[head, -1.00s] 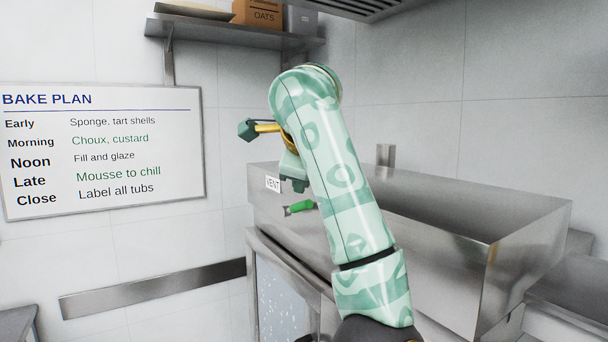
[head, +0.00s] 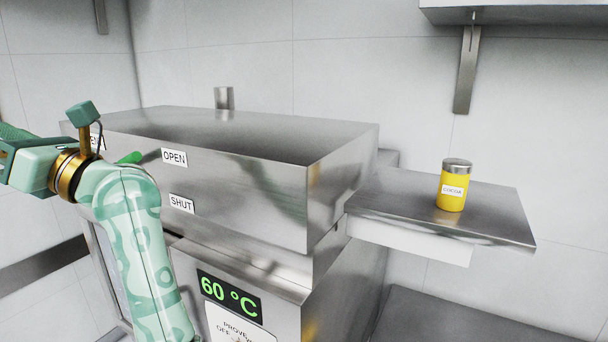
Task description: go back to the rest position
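One arm of mine, pale green with a leaf-like pattern, rises from the bottom left in the head view and bends left at a gold wrist ring. I take it for my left arm. The hand of my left gripper (head: 28,165) is cut off by the left edge, and its fingertips do not show, so its opening cannot be told. It is in front of the left end of a steel prover (head: 240,150). No thing is seen held. My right gripper is out of view.
A green lever (head: 130,158) sits near the OPEN label (head: 174,157), with the SHUT label (head: 181,204) below. A display (head: 229,297) reads 60 °C. A yellow cocoa tin (head: 453,187) stands on a steel side shelf (head: 390,197). A wall shelf (head: 520,14) is at upper right.

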